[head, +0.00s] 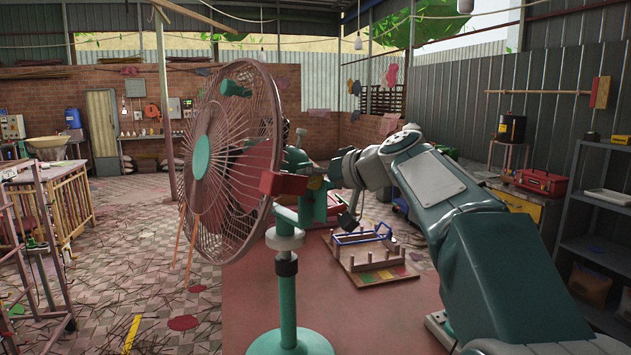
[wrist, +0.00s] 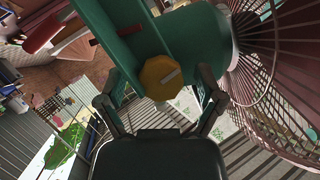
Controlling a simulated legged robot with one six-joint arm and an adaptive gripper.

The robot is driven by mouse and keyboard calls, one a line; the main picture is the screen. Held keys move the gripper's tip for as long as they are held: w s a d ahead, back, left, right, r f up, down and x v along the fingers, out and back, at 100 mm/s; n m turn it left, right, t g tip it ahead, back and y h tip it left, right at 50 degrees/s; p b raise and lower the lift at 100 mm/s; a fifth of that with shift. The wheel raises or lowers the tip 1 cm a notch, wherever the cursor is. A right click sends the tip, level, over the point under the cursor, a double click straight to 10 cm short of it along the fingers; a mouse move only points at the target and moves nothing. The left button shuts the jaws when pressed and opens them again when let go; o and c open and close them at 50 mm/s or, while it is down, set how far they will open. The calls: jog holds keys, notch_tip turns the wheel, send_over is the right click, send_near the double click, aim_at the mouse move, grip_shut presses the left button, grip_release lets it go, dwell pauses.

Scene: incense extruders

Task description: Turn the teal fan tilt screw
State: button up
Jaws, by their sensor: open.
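The teal pedestal fan (head: 287,300) stands upright just left of my arm, its pink wire cage (head: 235,160) facing left. The tilt screw appears as a yellow faceted knob (wrist: 160,78) with a pale slot-like bar, on the teal fan neck in the wrist view. My gripper (wrist: 158,86) is open, with one finger on each side of the knob. Gaps show between the fingers and the knob. Whether the fingertips touch the fan body is hard to tell.
The fan's cage (wrist: 275,75) lies close on the right in the wrist view. A wooden rack with pegs (head: 372,268) and a blue frame sits on the red floor behind. A grey shelf (head: 597,240) and a red toolbox (head: 540,182) stand at the right.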

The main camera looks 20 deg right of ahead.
jog(key=c, duration=1.1)
jog(key=shift+c, duration=0.2)
jog(key=shift+m, duration=0.3)
jog(key=m+y, duration=0.2)
jog(key=shift+m, duration=0.4)
jog(key=m+y, duration=0.1)
jog(key=m, duration=0.2)
jog(key=shift+f+m+y, duration=0.1)
jog(key=shift+m+y, duration=0.2)
jog(key=shift+y, duration=0.1)
jog(key=m+t+y, duration=0.1)
jog(key=m, duration=0.3)
jog(key=shift+f, duration=0.1)
jog(key=m+t+y, duration=0.1)
jog(key=m+t, duration=0.1)
jog(key=m, duration=0.3)
jog(key=shift+f, duration=0.1)
jog(key=shift+m, duration=0.4)
